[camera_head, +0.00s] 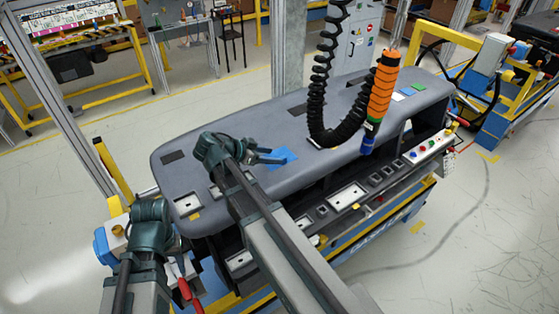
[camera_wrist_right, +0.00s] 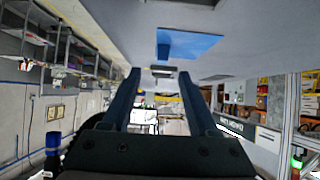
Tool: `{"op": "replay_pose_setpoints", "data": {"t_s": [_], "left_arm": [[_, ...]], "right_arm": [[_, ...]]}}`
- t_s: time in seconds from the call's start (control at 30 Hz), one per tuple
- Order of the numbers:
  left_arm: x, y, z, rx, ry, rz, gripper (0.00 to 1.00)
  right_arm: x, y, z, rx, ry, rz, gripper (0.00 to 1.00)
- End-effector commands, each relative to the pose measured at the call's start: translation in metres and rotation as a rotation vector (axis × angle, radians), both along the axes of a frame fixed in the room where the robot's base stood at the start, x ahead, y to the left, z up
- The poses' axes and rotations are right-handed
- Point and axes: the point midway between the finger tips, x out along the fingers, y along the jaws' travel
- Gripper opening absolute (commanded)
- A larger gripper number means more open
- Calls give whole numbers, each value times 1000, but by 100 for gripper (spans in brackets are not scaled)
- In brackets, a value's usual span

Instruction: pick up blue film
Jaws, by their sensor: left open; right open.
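The blue film (camera_head: 287,153) is a small flat blue sheet on the grey top of the dashboard module (camera_head: 235,120). It also shows in the right wrist view (camera_wrist_right: 187,44), beyond and slightly right of the fingertips. My right gripper (camera_head: 274,156) reaches over the dashboard, its fingers at the film's left side; in the wrist view its two fingers (camera_wrist_right: 162,78) are apart with nothing between them. Whether they touch the film I cannot tell. My left gripper (camera_head: 180,266) is low at the lower left, beside the dashboard's near left end; its fingers are hard to make out.
An orange and black tool (camera_head: 381,88) hangs on a black coiled hose (camera_head: 323,75) to the right of the film. Dark patches (camera_head: 173,157) and a green patch (camera_head: 418,87) lie on the dashboard. A panel with switches runs along its near side.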

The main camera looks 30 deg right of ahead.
Motion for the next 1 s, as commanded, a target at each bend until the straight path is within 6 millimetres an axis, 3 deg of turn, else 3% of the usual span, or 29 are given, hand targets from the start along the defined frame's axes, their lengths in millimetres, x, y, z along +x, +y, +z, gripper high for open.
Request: {"op": "replay_pose_setpoints", "data": {"t_s": [0.17, 0.4, 0.7, 1.0], "left_arm": [[0, 0, -9, 0, 0, 1, 50], [0, 0, -32, 1, -1, -1, 50], [0, 0, -33, 1, -1, -3, 50], [0, 0, -33, 1, 0, -3, 50]], "right_arm": [[2, -6, -9, 0, 0, -2, 60], [6, -31, -32, 0, 0, -4, 60], [7, -39, -33, 0, 0, 0, 60], [7, -39, -33, 0, 0, 0, 8]]}}
